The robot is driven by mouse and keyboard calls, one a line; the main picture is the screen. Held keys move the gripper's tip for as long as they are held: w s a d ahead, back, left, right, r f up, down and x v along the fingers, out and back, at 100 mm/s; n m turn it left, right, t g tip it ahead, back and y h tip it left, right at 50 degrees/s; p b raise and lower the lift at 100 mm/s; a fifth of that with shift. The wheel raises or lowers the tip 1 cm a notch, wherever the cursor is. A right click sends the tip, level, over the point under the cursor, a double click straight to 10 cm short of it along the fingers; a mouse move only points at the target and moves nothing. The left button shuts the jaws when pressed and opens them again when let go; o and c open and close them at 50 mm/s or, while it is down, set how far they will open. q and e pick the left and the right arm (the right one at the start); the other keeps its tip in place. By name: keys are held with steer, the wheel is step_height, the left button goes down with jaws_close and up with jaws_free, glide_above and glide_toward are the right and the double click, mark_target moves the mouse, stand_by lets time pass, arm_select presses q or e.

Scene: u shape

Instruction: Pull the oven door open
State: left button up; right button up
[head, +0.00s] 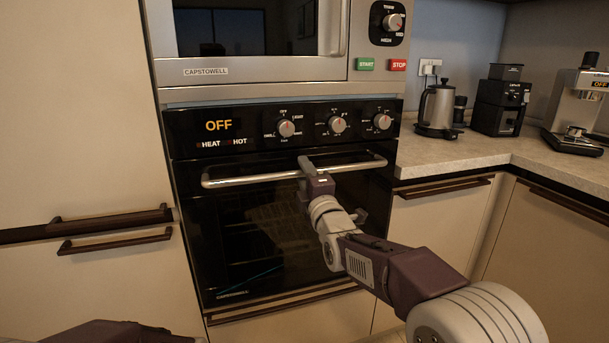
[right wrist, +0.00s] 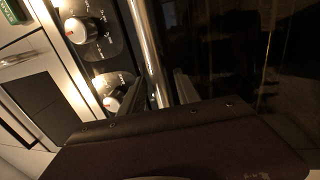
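The oven (head: 260,235) has a black glass door that lies closed against its front. A silver bar handle (head: 245,178) runs across the top of the door. My right gripper (head: 306,168) is at the middle of this handle. In the right wrist view, the bar (right wrist: 147,45) passes between the two close-set fingers (right wrist: 169,88), which are shut on it. The panel above reads OFF and carries several knobs (head: 286,128). My left gripper is not in view; only a dark part of my left arm shows at the bottom left.
A microwave (head: 260,70) is built in above the oven. Cabinet drawers with dark handles (head: 115,243) are at left. On the right counter (head: 455,150) stand a kettle (head: 438,108), a grinder (head: 502,105) and a coffee machine (head: 580,105).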

jaws_close()
stand_by(1.4)
